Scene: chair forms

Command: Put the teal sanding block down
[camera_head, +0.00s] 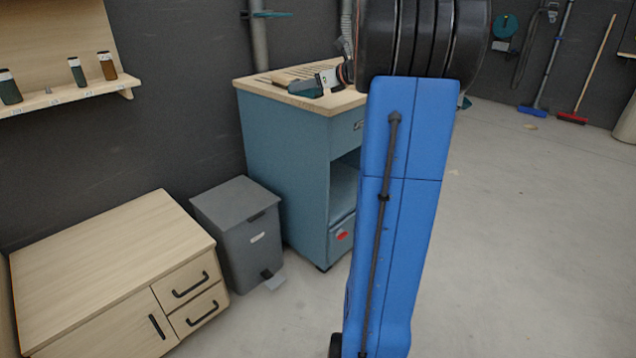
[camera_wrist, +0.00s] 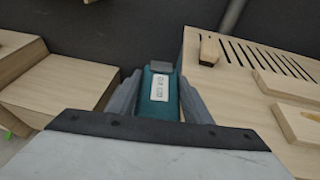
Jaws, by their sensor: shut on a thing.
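The teal sanding block (camera_wrist: 157,105) is a teal piece with a white label and a dark grey end, in the middle of the wrist view. My gripper (camera_wrist: 160,92) is shut on it, one grey finger on each side. In the head view my gripper (camera_head: 322,82) reaches leftward at the blue-grey cabinet's wooden top (camera_head: 345,101), with the teal block (camera_head: 303,89) at its tip. In the wrist view the block shows left of this top's edge. I cannot tell how high it is. Its underside is hidden.
The top bears a slotted area (camera_wrist: 262,62), a small wooden block (camera_wrist: 209,50) and flat wooden pieces (camera_wrist: 300,124). A grey bin (camera_head: 240,225) stands left of the cabinet, beside a low wooden cabinet (camera_head: 110,255).

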